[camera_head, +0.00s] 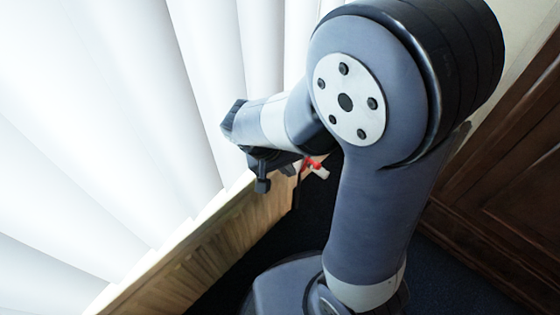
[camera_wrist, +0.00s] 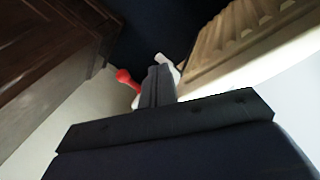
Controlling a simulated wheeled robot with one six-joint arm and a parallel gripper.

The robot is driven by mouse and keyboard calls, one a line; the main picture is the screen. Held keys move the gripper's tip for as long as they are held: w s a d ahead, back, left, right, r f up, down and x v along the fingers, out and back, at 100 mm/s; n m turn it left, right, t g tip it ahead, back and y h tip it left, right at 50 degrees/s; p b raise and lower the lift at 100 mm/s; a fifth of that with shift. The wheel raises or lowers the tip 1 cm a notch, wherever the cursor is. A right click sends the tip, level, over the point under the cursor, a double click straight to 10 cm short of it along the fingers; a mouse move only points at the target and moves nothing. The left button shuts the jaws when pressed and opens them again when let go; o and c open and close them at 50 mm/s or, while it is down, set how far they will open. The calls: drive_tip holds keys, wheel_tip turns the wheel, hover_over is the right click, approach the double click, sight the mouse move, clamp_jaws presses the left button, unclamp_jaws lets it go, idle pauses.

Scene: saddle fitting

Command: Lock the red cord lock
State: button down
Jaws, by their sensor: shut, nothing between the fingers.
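The red cord lock (camera_head: 313,163) shows as a small red piece in the head view, partly hidden behind my arm, just right of my gripper (camera_head: 263,184). In the wrist view the red cord lock (camera_wrist: 127,78) has a rounded end and lies left of my closed fingers (camera_wrist: 159,74), which cover part of it. A whitish piece (camera_head: 321,173) sits against the red part. My gripper is shut and empty. Whether the fingers touch the red part, I cannot tell.
A light wooden panel with a pale top edge (camera_head: 190,255) runs below and left of my gripper. White pleated slats (camera_head: 90,120) fill the left. Dark brown panelled wood (camera_head: 510,190) stands at the right. The floor (camera_head: 450,285) is dark.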

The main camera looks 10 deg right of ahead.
sight(306, 164)
drive_tip(key=shift+w+d+f, duration=0.15)
drive_tip(key=shift+w+d, duration=0.05)
drive_tip(key=shift+d, duration=0.9)
drive_tip(key=shift+w+d+f, duration=0.15)
drive_tip(key=shift+d, duration=0.95)
drive_tip(key=shift+d+r+p, duration=0.1)
drive_tip(key=shift+r+p, duration=0.05)
drive_tip(key=shift+p, duration=0.35)
